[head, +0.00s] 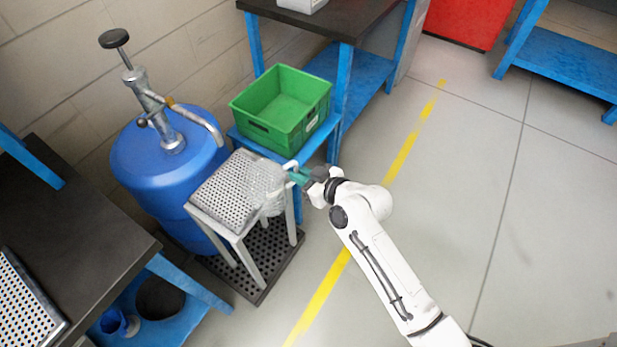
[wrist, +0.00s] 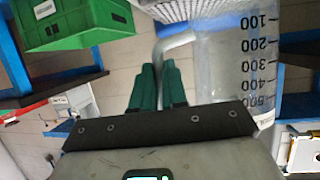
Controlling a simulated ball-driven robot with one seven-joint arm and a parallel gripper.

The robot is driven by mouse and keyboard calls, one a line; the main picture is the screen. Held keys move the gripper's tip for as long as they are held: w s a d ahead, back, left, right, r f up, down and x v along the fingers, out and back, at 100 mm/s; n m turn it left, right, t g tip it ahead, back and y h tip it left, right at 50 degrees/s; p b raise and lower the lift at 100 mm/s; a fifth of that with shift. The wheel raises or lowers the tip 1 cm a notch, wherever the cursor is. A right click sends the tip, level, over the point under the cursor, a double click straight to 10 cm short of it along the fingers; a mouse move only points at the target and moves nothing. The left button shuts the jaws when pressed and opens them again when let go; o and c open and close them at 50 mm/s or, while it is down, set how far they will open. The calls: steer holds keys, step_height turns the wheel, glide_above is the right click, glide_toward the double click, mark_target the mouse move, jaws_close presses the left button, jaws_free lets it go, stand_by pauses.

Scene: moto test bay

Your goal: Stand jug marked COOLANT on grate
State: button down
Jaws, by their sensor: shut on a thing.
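A clear, see-through jug (head: 267,187) with black graduation marks is at the right part of a perforated grey grate (head: 222,186) on a light-framed stand. I cannot tell whether its base touches the grate. No COOLANT marking is readable. My gripper (head: 298,176) reaches in from the right, its green fingers shut on the jug's handle. In the wrist view, the fingers (wrist: 158,72) meet the pale handle (wrist: 177,42), and the jug (wrist: 228,65) shows upside down with its marks. The grate (wrist: 190,8) is at the top edge there.
A blue drum (head: 160,170) with a hand pump stands left of the stand; its spout (head: 200,118) points toward the grate. A green crate (head: 270,130) sits on a blue shelf behind. A dark bench (head: 70,240) is at the left. Floor at right is clear.

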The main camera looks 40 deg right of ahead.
steer(key=shift+w+a+f+b, duration=0.4)
steer(key=shift+w+a+b, duration=0.3)
steer(key=shift+w, duration=1.3)
steer(key=shift+w+a+f+b, duration=0.4)
steer(key=shift+w+a+b, duration=0.3)
steer(key=shift+w, duration=1.25)
steer(key=shift+w+a+f+b, duration=0.4)
steer(key=shift+w+a+b, duration=0.3)
steer(key=shift+w, duration=1.3)
steer(key=shift+d, duration=0.1)
steer(key=shift+f+b, duration=0.4)
steer(key=shift+b, duration=0.1)
steer(key=c, duration=1.1)
jaws_free()
steer(key=shift+s, duration=0.1)
